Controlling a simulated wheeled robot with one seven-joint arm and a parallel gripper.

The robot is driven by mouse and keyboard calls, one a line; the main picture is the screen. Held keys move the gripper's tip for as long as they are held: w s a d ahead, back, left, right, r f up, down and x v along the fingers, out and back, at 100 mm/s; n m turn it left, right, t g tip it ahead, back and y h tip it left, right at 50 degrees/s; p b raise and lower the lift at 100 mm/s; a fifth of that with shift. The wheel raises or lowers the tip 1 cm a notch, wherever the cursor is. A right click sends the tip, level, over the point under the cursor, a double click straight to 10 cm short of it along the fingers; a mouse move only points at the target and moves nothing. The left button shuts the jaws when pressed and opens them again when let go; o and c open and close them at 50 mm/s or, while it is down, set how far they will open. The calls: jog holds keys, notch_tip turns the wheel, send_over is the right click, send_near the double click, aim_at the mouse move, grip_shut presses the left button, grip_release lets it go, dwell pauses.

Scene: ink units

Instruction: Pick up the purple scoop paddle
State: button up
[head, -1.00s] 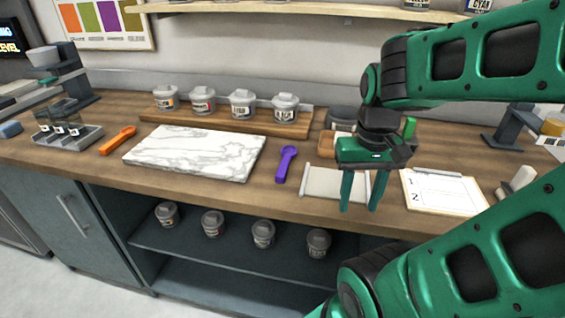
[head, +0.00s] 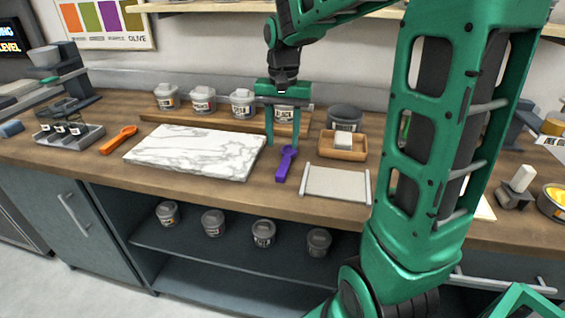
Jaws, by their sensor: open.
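The purple scoop paddle (head: 284,166) lies flat on the wooden counter, between the marble slab and a pale flat board. Its round scoop end points to the back and its handle to the front. My gripper (head: 282,144) points down with its two green fingers apart, one on each side of the scoop end in the picture. It is open and holds nothing. The exact height of the fingertips over the counter is hard to tell.
The marble slab (head: 197,152) is close on the left, the pale board (head: 336,183) on the right. A wooden tray (head: 343,153) stands behind the board. Lidded jars (head: 242,103) stand on a raised wooden strip at the back. An orange scoop (head: 118,140) lies far left.

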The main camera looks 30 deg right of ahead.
aim_at(284, 164)
jog(key=shift+w+d+f, duration=0.1)
jog(key=shift+d+f, duration=0.05)
jog(key=shift+f, duration=1.9)
jog(key=shift+d+f, duration=0.1)
jog(key=shift+f, duration=1.95)
grip_shut()
